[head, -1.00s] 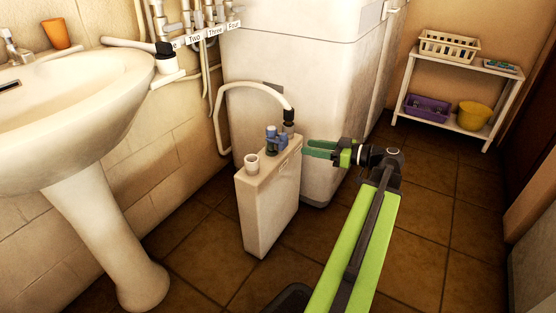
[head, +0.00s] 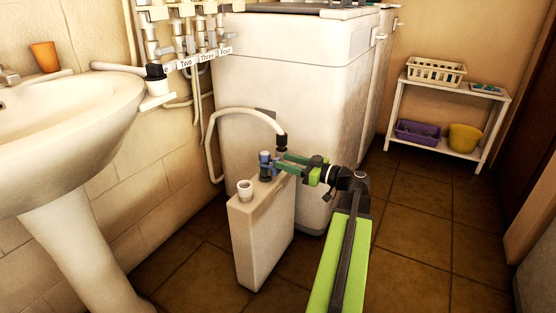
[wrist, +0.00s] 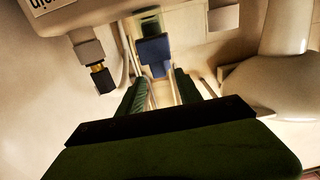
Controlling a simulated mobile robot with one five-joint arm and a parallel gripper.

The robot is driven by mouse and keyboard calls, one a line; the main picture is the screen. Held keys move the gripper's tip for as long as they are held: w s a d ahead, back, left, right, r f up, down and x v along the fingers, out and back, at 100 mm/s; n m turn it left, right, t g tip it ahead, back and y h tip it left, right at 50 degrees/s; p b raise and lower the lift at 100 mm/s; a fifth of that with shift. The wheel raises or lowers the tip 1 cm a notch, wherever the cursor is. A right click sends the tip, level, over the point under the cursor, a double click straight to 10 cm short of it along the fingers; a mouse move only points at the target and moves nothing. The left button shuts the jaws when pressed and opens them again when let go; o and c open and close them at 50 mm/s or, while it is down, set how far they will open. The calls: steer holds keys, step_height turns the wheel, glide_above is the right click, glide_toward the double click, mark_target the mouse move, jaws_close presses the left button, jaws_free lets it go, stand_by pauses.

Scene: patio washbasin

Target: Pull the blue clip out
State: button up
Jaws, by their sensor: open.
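The blue clip (head: 265,158) sits on a dark green fitting (head: 265,173) on top of a narrow white box (head: 262,235). My gripper (head: 279,163) reaches in from the right, its green fingers apart and their tips close beside the clip. In the wrist view the blue clip (wrist: 153,48) lies just ahead of the gap between the fingertips of my gripper (wrist: 157,80). I see nothing held; whether a finger touches the clip cannot be told.
A black hose connector (head: 282,143) on a white hose (head: 238,112) stands just behind the clip. A white cup-like spout (head: 245,189) is on the box's near end. The washbasin (head: 70,135) is at left, a white appliance (head: 290,75) behind. Floor at right is clear.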

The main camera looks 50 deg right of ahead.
mark_target(277, 158)
steer(key=shift+x, duration=1.95)
steer(key=shift+c, duration=0.3)
jaws_close()
